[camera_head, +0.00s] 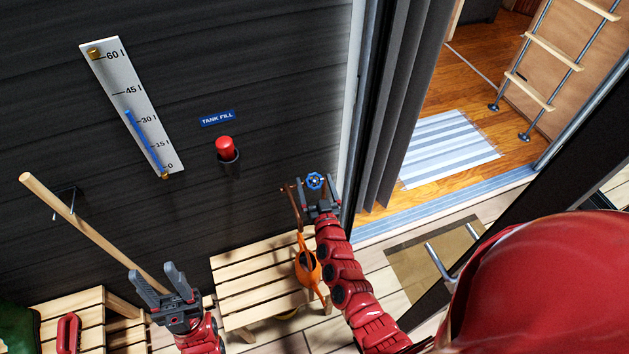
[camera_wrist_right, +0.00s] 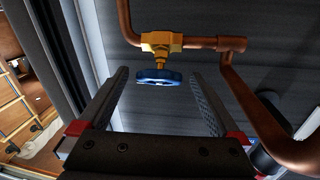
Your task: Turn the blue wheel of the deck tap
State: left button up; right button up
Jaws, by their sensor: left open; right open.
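The blue wheel (camera_head: 315,181) of the deck tap is on the dark wall beside the door frame. In the right wrist view the blue wheel (camera_wrist_right: 159,77) hangs under a brass valve body (camera_wrist_right: 161,41) on a copper pipe (camera_wrist_right: 200,42). My right gripper (camera_head: 318,194) is open, and its two fingers (camera_wrist_right: 157,85) stand to the left and right of the wheel with gaps on both sides. I cannot tell the exact depth of the wheel between them. My left gripper (camera_head: 155,279) is open and empty, well away to the left, in front of a wooden handle (camera_head: 95,232).
A slatted wooden bench (camera_head: 255,285) stands below the tap, with an orange watering can (camera_head: 307,268) beside my right arm. A red button (camera_head: 225,149) under a "TANK FILL" sign (camera_head: 217,117) and a level gauge (camera_head: 130,105) are on the wall. A grey curtain (camera_head: 395,110) hangs right of the tap.

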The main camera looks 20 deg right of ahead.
jog(key=s+a+b, duration=0.1)
jog(key=s+b, duration=0.3)
jog(key=s, duration=1.2)
jog(key=shift+a, duration=0.3)
jog(key=shift+r, duration=0.1)
